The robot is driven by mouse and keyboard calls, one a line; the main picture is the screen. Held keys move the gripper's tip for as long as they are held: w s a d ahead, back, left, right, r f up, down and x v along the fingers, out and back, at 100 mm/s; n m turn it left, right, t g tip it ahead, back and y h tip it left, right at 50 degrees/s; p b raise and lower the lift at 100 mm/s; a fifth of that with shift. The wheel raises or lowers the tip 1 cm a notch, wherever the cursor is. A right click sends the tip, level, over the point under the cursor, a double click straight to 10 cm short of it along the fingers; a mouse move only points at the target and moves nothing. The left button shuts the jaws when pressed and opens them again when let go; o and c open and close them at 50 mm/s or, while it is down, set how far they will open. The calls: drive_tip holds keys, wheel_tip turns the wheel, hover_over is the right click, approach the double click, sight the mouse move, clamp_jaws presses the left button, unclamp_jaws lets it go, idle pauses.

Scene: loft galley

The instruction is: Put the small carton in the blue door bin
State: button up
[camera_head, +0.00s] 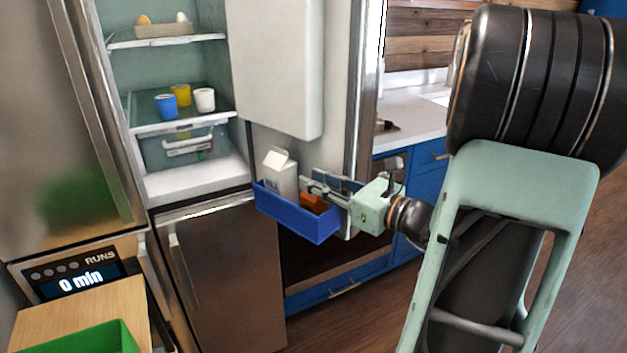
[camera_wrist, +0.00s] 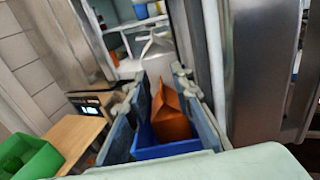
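The blue door bin (camera_head: 297,219) hangs low on the inside of the open fridge door; it also shows in the wrist view (camera_wrist: 172,150). A small orange-brown carton (camera_head: 311,203) is inside the bin at its right end, partly hidden by the bin's wall and my gripper. In the wrist view the small carton (camera_wrist: 170,112) stands between my fingers, with gaps at its sides. My gripper (camera_head: 318,186) is over the bin's right end, and its fingers (camera_wrist: 164,84) are open. Whether the carton rests flat on the bin's floor is hidden.
A taller white milk carton (camera_head: 281,174) stands in the bin's left end, close beyond my fingertips. A white door compartment (camera_head: 275,70) is above. Cups (camera_head: 180,97) stand on a fridge shelf. A green tray (camera_head: 90,340) sits on a wooden surface (camera_head: 85,312) at lower left.

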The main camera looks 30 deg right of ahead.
drive_tip(key=v, duration=1.1)
